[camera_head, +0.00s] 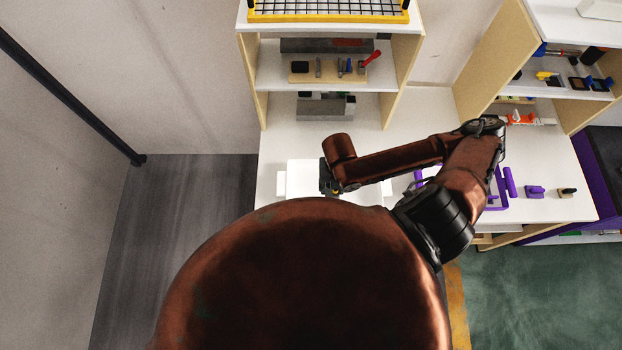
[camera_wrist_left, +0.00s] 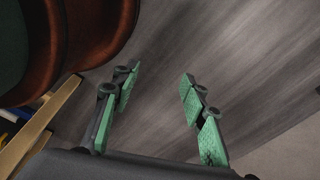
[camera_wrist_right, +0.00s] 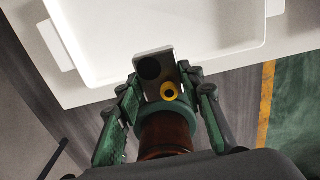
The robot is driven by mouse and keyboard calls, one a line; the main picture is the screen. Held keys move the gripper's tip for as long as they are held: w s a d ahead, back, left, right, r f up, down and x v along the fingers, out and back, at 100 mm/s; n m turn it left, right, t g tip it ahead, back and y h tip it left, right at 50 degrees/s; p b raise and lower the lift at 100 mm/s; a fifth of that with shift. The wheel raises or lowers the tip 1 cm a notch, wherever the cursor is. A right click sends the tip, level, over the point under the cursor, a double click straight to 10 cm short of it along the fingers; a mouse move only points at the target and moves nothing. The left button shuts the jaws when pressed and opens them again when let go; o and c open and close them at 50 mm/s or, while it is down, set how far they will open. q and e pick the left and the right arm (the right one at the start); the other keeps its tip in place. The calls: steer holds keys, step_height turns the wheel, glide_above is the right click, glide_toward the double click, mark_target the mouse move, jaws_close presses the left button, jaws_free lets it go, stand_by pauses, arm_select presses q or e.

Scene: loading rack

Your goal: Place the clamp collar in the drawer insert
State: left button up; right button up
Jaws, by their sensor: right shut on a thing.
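My right gripper (camera_wrist_right: 165,95) is shut on a small grey plate-like piece (camera_wrist_right: 151,58) with a dark round spot and a yellow ring, likely the clamp collar. In the right wrist view it is held at the near edge of a white tray (camera_wrist_right: 62,40), likely the drawer insert. In the head view the right gripper (camera_head: 329,180) shows small and dark over the white tray (camera_head: 281,184), which my arm mostly hides. Whether piece and tray touch is unclear. My left gripper (camera_wrist_left: 157,90) is open and empty above the grey floor, outside the head view.
The white table (camera_head: 275,150) carries a shelf unit (camera_head: 330,75) with grey blocks and small tools. Purple holders (camera_head: 535,191) stand on the right side of the table, with another shelf (camera_head: 560,90) behind. Grey floor (camera_head: 170,240) lies free at the left.

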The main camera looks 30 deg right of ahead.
steer(key=b, duration=1.1)
glide_toward(308, 187)
steer(key=s+d, duration=0.1)
steer(key=s, duration=0.2)
steer(key=shift+w+a+f, duration=0.2)
steer(key=shift+w+f, duration=0.25)
steer(key=shift+w, duration=0.15)
steer(key=shift+w+a+f, duration=0.15)
steer(key=shift+w+f, duration=0.3)
steer(key=shift+w, duration=0.1)
steer(key=shift+w+a+f, duration=0.2)
steer(key=shift+w+f, duration=0.25)
steer(key=shift+f, duration=1.7)
steer(key=o, duration=0.8)
steer(key=shift+f, duration=0.15)
steer(key=o, duration=0.5)
